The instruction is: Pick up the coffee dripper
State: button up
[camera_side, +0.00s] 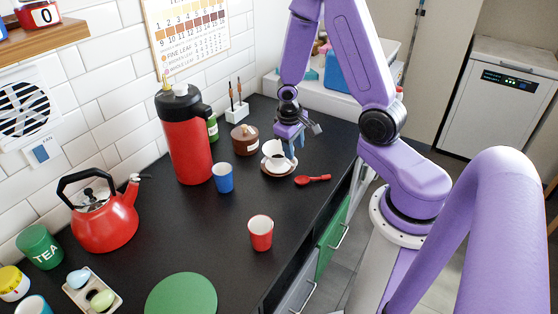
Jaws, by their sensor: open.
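A small white vessel with a dark inside, which I take for the coffee dripper (270,147), sits at the back right of the black counter. A white cup-like body (277,162) shows under it on a brown-rimmed saucer (271,173); I cannot tell where one piece ends and the other begins. My gripper (292,146) is open and points down just above and to the right of the dripper. Its fingers overlap the dripper's right side in this view. I cannot tell whether they touch it. Nothing is seen held.
A red spoon (313,179) lies right of the saucer. A brown lidded pot (244,140), a tall red flask (187,145), a blue cup (223,179) and a red cup (260,232) stand nearby. A red kettle (103,222) is at left.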

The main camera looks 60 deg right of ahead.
jog(key=shift+d+f, duration=0.15)
jog(key=shift+f, duration=0.9)
jog(key=shift+d+f, duration=0.2)
jog(key=shift+f, duration=0.8)
jog(key=shift+d+f, duration=0.15)
jog(key=shift+f, duration=0.9)
jog(key=shift+c, duration=0.3)
grip_shut()
